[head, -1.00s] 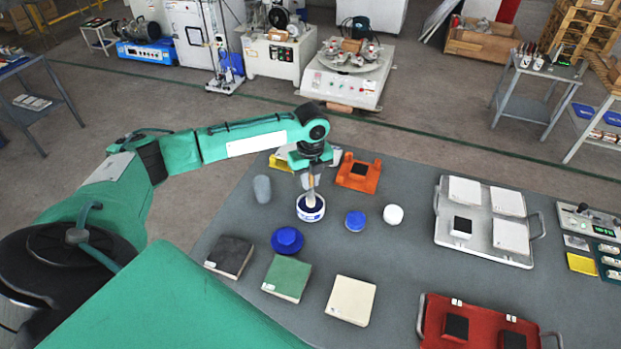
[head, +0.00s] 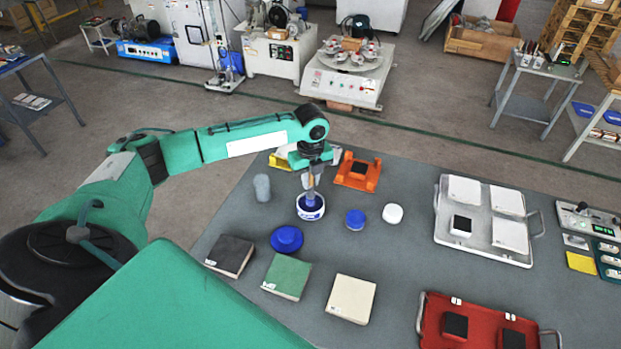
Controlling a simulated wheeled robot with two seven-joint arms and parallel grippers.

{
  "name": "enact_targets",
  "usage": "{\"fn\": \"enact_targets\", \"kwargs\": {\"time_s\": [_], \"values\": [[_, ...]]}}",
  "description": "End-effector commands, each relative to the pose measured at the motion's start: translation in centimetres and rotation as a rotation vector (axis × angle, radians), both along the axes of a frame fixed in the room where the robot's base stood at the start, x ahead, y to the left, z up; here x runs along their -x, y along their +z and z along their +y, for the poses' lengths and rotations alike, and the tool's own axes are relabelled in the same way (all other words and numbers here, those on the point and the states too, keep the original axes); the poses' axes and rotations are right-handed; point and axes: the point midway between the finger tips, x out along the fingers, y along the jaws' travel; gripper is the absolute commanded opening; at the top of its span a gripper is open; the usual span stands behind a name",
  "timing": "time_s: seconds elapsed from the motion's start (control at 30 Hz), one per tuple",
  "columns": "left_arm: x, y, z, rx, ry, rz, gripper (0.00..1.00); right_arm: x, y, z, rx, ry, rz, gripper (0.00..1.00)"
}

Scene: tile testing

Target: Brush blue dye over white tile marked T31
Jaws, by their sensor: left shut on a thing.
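My left gripper (head: 310,176) is shut on a brush (head: 310,198), mostly hidden by the fingers. The brush points down into a white jar of dark blue dye (head: 310,211) on the grey table. Three tiles lie in a row at the front: a dark one (head: 230,256), a green one (head: 287,277) and a cream-white one (head: 351,299). A white tray (head: 443,236) at the right holds white tiles (head: 464,191) and a small black-topped block. The T31 mark cannot be read on any tile. My right gripper is out of view.
A blue lid (head: 287,239), a blue jar (head: 355,220), a white round jar (head: 393,213) and a grey cup (head: 262,188) stand around the dye jar. An orange holder (head: 358,172) is behind it. A red tray (head: 432,317) is at the front right.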

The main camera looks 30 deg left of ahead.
Motion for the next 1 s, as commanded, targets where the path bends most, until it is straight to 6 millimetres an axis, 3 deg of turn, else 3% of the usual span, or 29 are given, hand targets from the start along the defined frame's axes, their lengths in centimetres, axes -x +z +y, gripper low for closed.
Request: {"fn": "enact_targets", "kwargs": {"time_s": [1.0], "values": [[0.06,-0.16,-0.01,0.000,0.000,0.002,0.00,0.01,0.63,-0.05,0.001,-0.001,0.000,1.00]]}}
